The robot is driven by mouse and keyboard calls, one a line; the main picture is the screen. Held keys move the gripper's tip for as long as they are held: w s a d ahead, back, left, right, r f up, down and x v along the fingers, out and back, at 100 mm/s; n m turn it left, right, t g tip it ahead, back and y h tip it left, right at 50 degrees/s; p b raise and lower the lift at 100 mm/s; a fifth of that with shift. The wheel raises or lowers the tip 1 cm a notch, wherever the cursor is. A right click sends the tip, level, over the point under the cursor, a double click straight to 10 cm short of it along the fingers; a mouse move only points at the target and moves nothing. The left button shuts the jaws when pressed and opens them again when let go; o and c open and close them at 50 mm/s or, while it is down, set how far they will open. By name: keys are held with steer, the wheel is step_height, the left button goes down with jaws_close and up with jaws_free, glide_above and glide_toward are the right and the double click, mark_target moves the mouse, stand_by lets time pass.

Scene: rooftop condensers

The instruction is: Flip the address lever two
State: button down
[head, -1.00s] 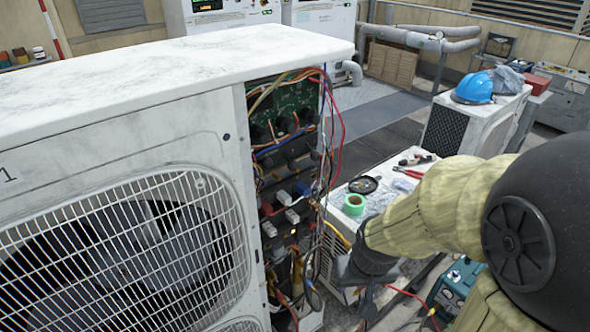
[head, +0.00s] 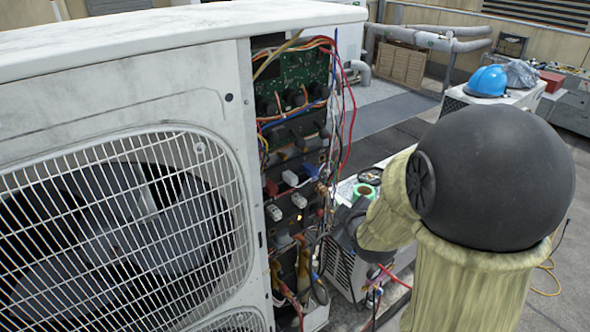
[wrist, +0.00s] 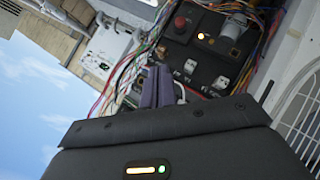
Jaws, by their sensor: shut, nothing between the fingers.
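The open electrical bay of the large white condenser unit holds a dark panel (wrist: 206,54) with small pale levers. One lever (wrist: 189,66) and another lever (wrist: 221,83) show in the wrist view; I cannot read which is lever two. In the head view pale blocks (head: 299,200) show on the same bay. My gripper (wrist: 156,70) shows two purple fingers shut together with nothing between them, in front of the panel's lower left, left of the levers. I cannot tell whether the fingertips touch anything. In the head view my fingers are hidden.
Loose wires (head: 335,130) hang down the bay's right side, close to my arm; wires (wrist: 125,82) also run beside my fingers. A red button (wrist: 180,23) and a lit amber lamp (wrist: 201,36) sit above the levers. A green tape roll (head: 364,190) lies on the low unit behind my arm.

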steer(key=w+a+r+n+t+y+b, duration=0.2)
steer(key=a+n+t+y+b, duration=0.2)
steer(key=n, duration=0.5)
steer(key=w+a+r+n+t+y+b, duration=0.1)
steer(key=a+n+t+y+b, duration=0.3)
steer(key=n, duration=0.5)
steer(key=shift+w+a+r+t+b, duration=0.3)
steer(key=shift+w+r+t+b, duration=0.1)
steer(key=shift+t+b, duration=0.5)
steer(key=p, duration=0.3)
glide_toward(295, 137)
steer(key=w+a, duration=0.3)
steer(key=shift+w+a+r, duration=0.1)
steer(key=shift+w+r, duration=0.05)
steer(key=shift+w, duration=0.2)
steer(key=shift+w+a, duration=0.15)
steer(key=shift+w, duration=0.2)
steer(key=shift+r, duration=0.15)
